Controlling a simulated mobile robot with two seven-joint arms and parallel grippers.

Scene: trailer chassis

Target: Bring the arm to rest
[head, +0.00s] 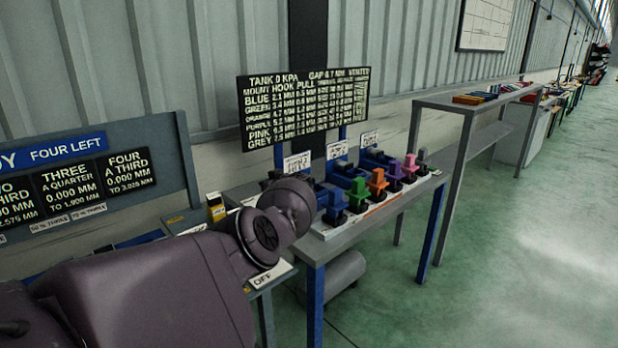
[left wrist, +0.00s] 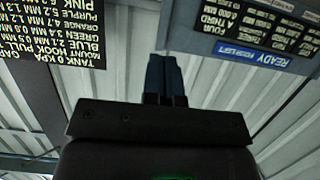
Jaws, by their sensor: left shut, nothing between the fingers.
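My left arm (head: 150,285) comes in from the lower left in the head view, its dark purple-grey links large in front of the benches. Its rounded end joint (head: 285,205) hides part of the bench behind it. I cannot make out the fingers in the head view. In the left wrist view my left gripper (left wrist: 165,62) has its two dark fingers together, with nothing between them. The corrugated wall and the boards show beyond the fingers, upside down. My right gripper is in neither view.
A bench (head: 365,214) holds a row of coloured blocks, with a black text board (head: 305,104) above. A blue-grey panel (head: 150,160) stands at left. A taller grey table (head: 470,108) is farther right. Green floor (head: 520,250) lies open at right.

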